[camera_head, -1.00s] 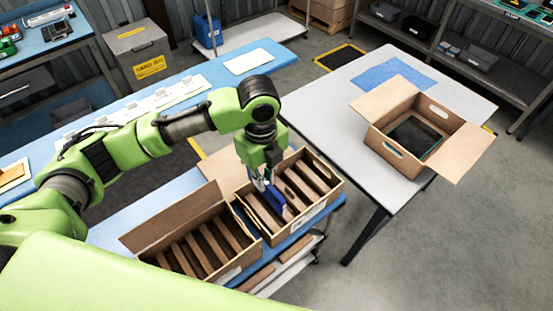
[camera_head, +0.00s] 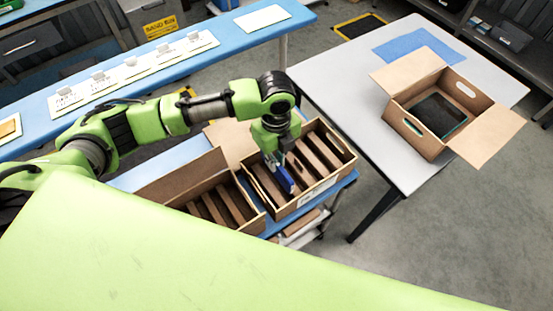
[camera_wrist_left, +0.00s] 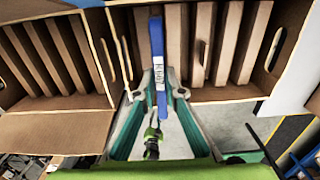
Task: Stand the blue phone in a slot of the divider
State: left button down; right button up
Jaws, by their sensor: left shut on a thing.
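The blue phone (camera_head: 285,181) is held on edge between the fingers of my left gripper (camera_head: 276,160). In the left wrist view, the phone (camera_wrist_left: 158,55) points away from the fingertips (camera_wrist_left: 160,93), over the slatted carton. The divider is the set of brown slats (camera_head: 316,152) in the right carton (camera_head: 306,195). The phone is at the left part of this carton, near its front wall. I cannot tell whether its lower edge is between slats or above them. My right gripper is out of view.
A second slatted carton (camera_head: 251,219) with a raised flap stands close on the left, on the same blue-topped cart. A grey table (camera_head: 345,85) to the right carries an open carton (camera_head: 408,138) and a blue mat (camera_head: 416,46). A blue bench (camera_head: 60,120) runs behind my arm.

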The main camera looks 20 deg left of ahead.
aim_at(276, 174)
pick_arm(q)
jog(key=shift+f+b, duration=1.4)
jog(key=shift+f, duration=0.9)
jog(key=shift+f+b, duration=0.6)
jog(key=shift+f, duration=0.7)
jog(key=shift+f, duration=0.3)
jog(key=c, duration=2)
grip_release()
